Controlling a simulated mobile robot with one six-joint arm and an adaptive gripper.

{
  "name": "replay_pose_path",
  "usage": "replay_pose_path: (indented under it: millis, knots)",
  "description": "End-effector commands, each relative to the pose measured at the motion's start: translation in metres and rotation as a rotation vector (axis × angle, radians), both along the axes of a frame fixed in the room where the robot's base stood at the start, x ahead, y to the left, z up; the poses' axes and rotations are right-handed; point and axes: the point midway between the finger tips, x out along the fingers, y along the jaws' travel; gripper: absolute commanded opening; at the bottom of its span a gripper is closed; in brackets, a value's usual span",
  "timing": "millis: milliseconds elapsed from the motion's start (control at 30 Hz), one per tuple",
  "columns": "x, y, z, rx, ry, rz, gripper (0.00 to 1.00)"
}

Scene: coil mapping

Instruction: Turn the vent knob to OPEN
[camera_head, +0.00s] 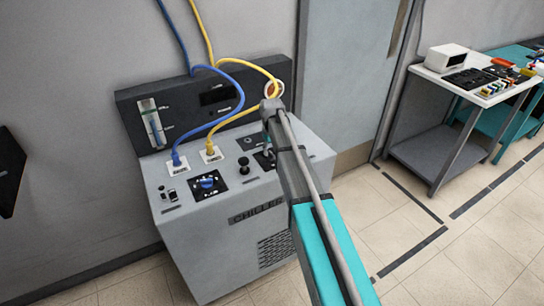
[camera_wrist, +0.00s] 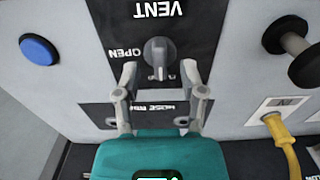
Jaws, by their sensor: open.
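The grey vent knob (camera_wrist: 158,55) sits on a black plate in the wrist view. The plate's VENT and OPEN lettering appears upside down, with OPEN left of the knob. The knob's grip lies roughly up and down in the picture; its exact pointing is unclear. My gripper (camera_wrist: 160,70) is open, its two fingertips on either side of the knob with visible gaps, so no grip shows. Whether the fingers reach down to knob depth is unclear. In the head view my arm covers most of the vent plate on the chiller (camera_head: 215,240).
The chiller top also bears a blue knob (camera_head: 207,182), a black knob (camera_head: 244,165), and a blue hose (camera_head: 228,118) and yellow hose (camera_head: 212,150) in sockets. A hose label plate lies under my fingers. A workbench (camera_head: 432,155) stands at right; the floor between is clear.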

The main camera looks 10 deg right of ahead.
Motion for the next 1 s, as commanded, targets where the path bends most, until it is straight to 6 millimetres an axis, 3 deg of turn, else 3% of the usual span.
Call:
replay_pose_path:
  millis: [200, 600, 667, 900, 1000]
  knots:
    - [0.0000, -0.0002, -0.0105, 0.000, 0.000, 0.000, 0.53]
    - [-0.0001, -0.0004, -0.0112, 0.000, 0.000, -0.001, 0.53]
    - [-0.0001, -0.0004, -0.0112, 0.000, 0.000, -0.001, 0.45]
    - [0.0000, -0.0005, -0.0112, 0.000, 0.000, -0.001, 0.01]
    - [0.0001, -0.0006, -0.0112, 0.000, 0.000, -0.001, 0.00]
